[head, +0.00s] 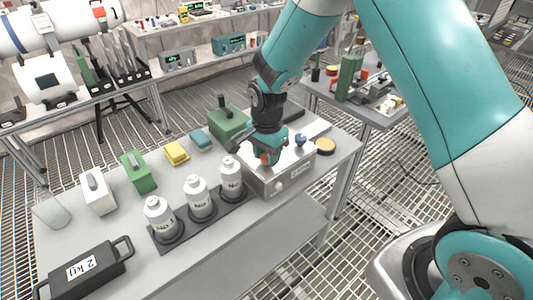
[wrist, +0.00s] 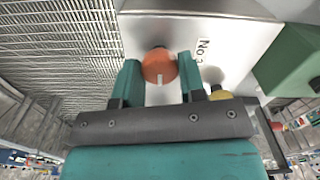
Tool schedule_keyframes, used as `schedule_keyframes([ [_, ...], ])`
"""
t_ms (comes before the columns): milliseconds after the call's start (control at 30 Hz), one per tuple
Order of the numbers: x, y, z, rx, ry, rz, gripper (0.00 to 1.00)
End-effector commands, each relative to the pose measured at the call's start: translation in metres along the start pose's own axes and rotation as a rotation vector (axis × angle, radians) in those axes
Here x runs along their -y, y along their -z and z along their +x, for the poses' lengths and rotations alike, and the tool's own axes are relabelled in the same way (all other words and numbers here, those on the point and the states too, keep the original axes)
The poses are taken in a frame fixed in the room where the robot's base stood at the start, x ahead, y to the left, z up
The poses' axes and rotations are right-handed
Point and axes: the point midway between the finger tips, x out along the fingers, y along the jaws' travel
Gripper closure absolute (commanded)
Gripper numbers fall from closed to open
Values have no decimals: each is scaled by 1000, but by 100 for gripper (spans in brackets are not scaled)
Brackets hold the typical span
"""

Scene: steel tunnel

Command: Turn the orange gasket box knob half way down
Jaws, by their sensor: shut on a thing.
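The gasket box (head: 262,181) is a pale metal box at the right end of the bench. Its label starting "No." shows in the wrist view, where the box face (wrist: 225,30) fills the middle. The round orange knob (wrist: 159,66) has a short white mark pointing towards the bottom of that view. My gripper (wrist: 160,78) has one teal finger on each side of the knob and is shut on it. In the head view my gripper (head: 268,158) comes down from above onto the box top and mostly hides the knob.
A blue knob (head: 300,140) stands on the same box, close to my gripper. A pale knob (head: 279,187) is on its front. Several white bottles (head: 202,200) stand left of the box. A green box (head: 229,124) is behind, and a yellow round thing (head: 325,146) lies to the right.

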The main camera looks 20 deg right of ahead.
Motion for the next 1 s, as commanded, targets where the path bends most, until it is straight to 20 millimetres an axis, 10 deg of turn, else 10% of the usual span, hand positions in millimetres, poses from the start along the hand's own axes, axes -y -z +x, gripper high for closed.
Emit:
schedule_keyframes([
  [467, 0, 0, -1, -1, 0, 13, 86],
  [500, 0, 0, -1, -1, 0, 13, 53],
  [567, 0, 0, -1, -1, 0, 13, 40],
  [1000, 1, 0, -11, -1, 3, 12, 37],
])
